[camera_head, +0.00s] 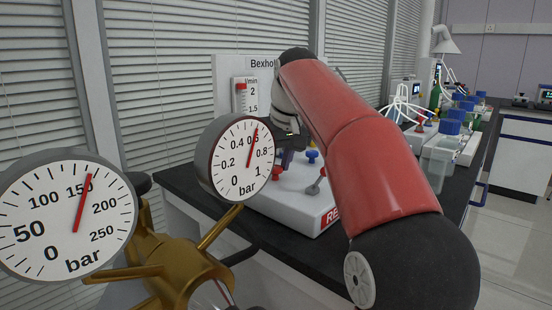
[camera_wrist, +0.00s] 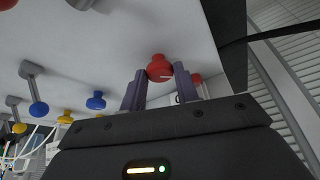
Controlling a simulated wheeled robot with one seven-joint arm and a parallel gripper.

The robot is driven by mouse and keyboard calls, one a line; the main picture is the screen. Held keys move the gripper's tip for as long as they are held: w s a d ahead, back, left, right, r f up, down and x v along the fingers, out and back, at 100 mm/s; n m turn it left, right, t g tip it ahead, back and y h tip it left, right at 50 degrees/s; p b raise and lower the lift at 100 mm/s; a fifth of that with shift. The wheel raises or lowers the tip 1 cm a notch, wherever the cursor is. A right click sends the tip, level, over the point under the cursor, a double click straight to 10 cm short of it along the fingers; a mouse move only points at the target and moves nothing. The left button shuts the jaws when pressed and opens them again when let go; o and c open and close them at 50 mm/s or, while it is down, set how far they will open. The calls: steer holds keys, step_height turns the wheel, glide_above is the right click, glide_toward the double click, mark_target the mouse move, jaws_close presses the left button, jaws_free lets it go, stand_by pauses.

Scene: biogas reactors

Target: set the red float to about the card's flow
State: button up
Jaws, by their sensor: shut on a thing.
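The flow meter (camera_head: 252,101) stands on the white panel at the back, marked l/min with 2 and 1.5 showing. Its red float (camera_head: 241,86) sits near the top of the visible scale, slightly above the 2. The lower scale is hidden behind the small gauge. In the wrist view, my gripper (camera_wrist: 160,72) has its two dark fingers closed on either side of a red knob (camera_wrist: 158,62) with a pale line on it. In the head view, my arm and the small gauge mostly hide the gripper. I cannot make out a card with a flow value.
A small bar gauge (camera_head: 229,172) reads about 0.6, and a large one (camera_head: 38,232) about 160; both stand in front. Blue (camera_wrist: 96,101) and yellow (camera_wrist: 65,118) knobs and grey levers (camera_wrist: 31,70) lie left of the gripper. Blue-capped bottles (camera_head: 441,152) stand farther right on the bench.

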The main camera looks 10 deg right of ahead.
steer(key=shift+d+n+y, duration=0.15)
steer(key=shift+n+y, duration=0.45)
steer(key=shift+n, duration=1.4)
steer(key=o, duration=1)
steer(key=shift+g, duration=0.3)
steer(key=shift+c, duration=0.2)
steer(key=shift+r, duration=0.1)
steer(key=v, duration=0.7)
steer(key=shift+r, duration=0.3)
steer(key=shift+s+d, duration=0.1)
steer(key=shift+s, duration=0.05)
